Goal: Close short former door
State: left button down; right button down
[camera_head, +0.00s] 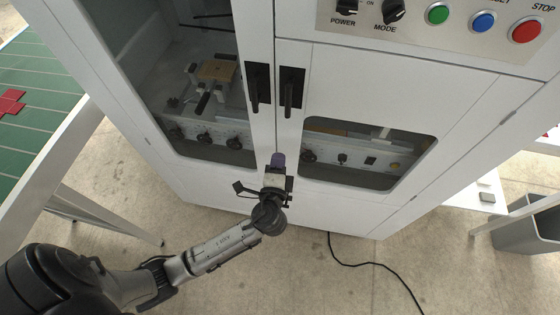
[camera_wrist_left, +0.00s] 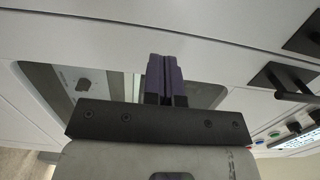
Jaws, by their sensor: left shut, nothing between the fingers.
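The short former door (camera_head: 345,75) is the white right-hand door of the machine, with a small window and a black handle (camera_head: 291,92). I see no wide gap around it; I cannot tell whether it is fully shut. My left gripper (camera_head: 278,160) is shut and empty, at the seam between the two doors, below their handles. In the left wrist view its purple fingers (camera_wrist_left: 166,80) are together and point at the white front; I cannot tell whether they touch it. Black handles (camera_wrist_left: 292,85) show to the right there. My right gripper is out of view.
The taller left door has a large window and a black handle (camera_head: 257,88). Above the right door is a control panel (camera_head: 430,22) with coloured buttons. A green-topped table (camera_head: 45,90) stands left. A black cable (camera_head: 365,264) lies on the floor; a grey bin (camera_head: 530,225) stands right.

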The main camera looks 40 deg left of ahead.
pick_arm(q)
jog(key=a+v, duration=0.1)
jog(key=v, duration=1.3)
jog(key=shift+s, duration=0.3)
jog(key=shift+f, duration=0.1)
